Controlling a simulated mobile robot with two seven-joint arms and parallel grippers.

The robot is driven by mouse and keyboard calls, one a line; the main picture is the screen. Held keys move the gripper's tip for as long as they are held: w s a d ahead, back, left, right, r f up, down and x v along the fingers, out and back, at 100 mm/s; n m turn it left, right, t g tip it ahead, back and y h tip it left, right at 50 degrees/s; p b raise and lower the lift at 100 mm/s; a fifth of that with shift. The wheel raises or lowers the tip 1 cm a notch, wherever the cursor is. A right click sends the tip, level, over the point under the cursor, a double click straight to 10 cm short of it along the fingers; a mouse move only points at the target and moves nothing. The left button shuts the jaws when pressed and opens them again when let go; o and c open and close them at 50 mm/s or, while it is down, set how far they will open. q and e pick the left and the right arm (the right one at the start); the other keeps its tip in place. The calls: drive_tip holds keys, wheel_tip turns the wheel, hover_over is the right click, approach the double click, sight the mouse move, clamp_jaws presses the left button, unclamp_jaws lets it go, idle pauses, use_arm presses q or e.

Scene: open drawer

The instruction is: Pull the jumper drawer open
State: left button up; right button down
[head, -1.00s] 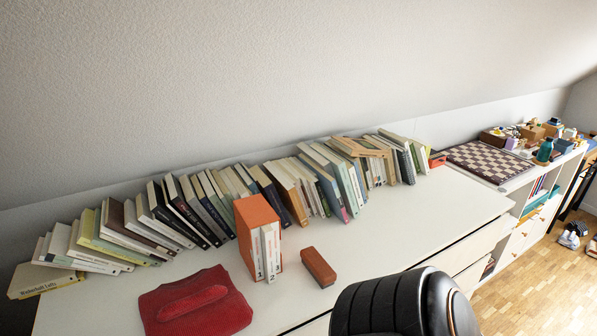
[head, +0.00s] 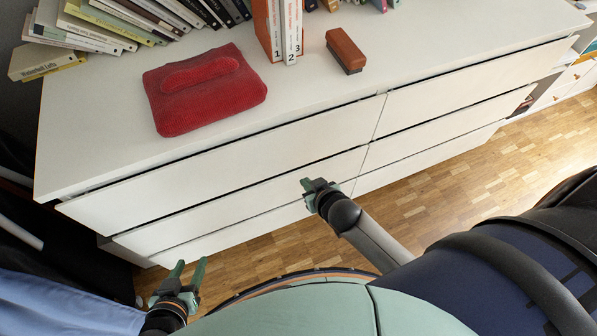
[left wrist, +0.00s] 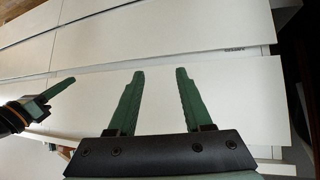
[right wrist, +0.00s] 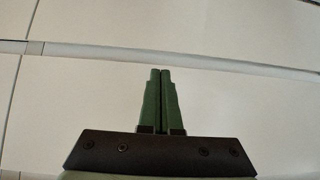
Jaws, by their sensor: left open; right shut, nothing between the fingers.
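A white dresser (head: 250,95) has two columns of drawers in three rows. Its left column has a top drawer front (head: 230,152), a middle front (head: 240,196) and a bottom front (head: 240,234); none stands clearly pulled out. I cannot tell which is the jumper drawer. My left gripper (head: 189,266) is open and empty, low in front of the left column. In the left wrist view its fingers (left wrist: 160,75) point at a white drawer front (left wrist: 240,95). My right gripper (head: 318,184) is shut and empty, near the column seam. In the right wrist view its closed fingertips (right wrist: 160,72) are before white fronts.
Wooden floor (head: 440,185) lies free to the right. Dark and blue cloth (head: 60,300) is at lower left.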

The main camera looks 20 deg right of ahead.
sight(299, 172)
drive_tip(key=shift+m+h, duration=0.3)
drive_tip(key=b+x, duration=0.1)
drive_tip(key=x, duration=0.2)
drive_tip(key=b+x, duration=0.1)
drive_tip(key=x, duration=0.2)
drive_tip(key=b+x, duration=0.1)
drive_tip(key=x, duration=0.2)
drive_tip(key=shift+w+d+f+b, duration=0.15)
drive_tip(key=shift+w+d+b, duration=0.1)
drive_tip(key=shift+d+b, duration=0.15)
use_arm(q)
drive_tip(key=w+r+t, duration=0.2)
drive_tip(key=w, duration=0.1)
drive_tip(key=w+r+t, duration=0.1)
drive_tip(key=shift+w+a+m+h+b, duration=0.15)
drive_tip(key=shift+w+m+h+b, duration=0.15)
drive_tip(key=shift+w+m+b, duration=0.1)
use_arm(e)
drive_tip(key=shift+x, duration=1.15)
drive_tip(key=shift+a, duration=0.1)
